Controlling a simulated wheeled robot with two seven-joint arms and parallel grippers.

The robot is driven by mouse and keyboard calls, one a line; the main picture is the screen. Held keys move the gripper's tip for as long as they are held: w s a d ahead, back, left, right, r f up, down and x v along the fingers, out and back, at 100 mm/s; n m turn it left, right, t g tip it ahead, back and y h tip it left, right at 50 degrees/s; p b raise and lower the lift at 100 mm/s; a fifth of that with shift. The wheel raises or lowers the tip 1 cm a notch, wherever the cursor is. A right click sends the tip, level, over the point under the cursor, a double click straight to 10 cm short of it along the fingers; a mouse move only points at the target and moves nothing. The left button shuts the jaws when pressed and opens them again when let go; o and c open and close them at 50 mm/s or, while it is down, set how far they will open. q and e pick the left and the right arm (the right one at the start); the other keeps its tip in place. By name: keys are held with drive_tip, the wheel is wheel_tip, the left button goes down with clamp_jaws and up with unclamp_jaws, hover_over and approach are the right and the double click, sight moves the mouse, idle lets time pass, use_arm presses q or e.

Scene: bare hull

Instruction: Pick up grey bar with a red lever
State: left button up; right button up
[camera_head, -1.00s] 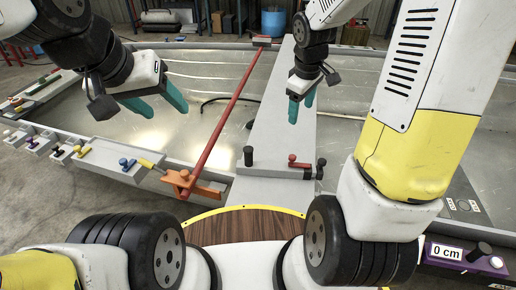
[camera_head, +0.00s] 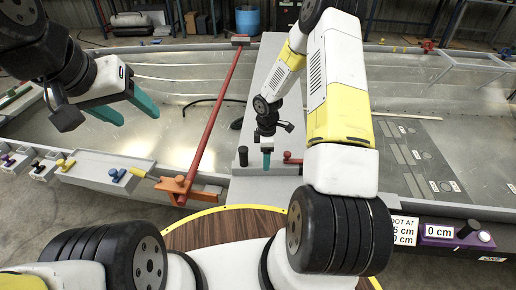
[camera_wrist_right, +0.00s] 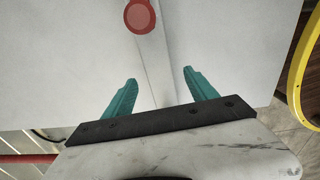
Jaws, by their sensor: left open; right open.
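The red lever (camera_head: 290,157) shows at the near end of a grey platform, partly hidden by my right arm. In the right wrist view its round red top (camera_wrist_right: 140,15) sits near the upper edge, with the narrow grey bar (camera_wrist_right: 157,60) running down from it. My right gripper (camera_wrist_right: 160,76) is open, its teal fingers on either side of the bar, apart from it in the picture. In the head view one right finger (camera_head: 266,160) points down beside the lever. My left gripper (camera_head: 140,118) is open and empty over the hull at left.
The grey platform (camera_head: 262,80) runs away across the metal hull. A black knob (camera_head: 243,155) stands left of the right gripper. A long red bar with an orange clamp (camera_head: 180,189) lies further left. Small coloured clamps (camera_head: 66,164) line the left edge.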

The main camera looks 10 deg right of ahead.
drive_tip(key=shift+d+f, duration=0.1)
drive_tip(key=shift+f, duration=1.85)
drive_tip(key=shift+w, duration=0.1)
clamp_jaws()
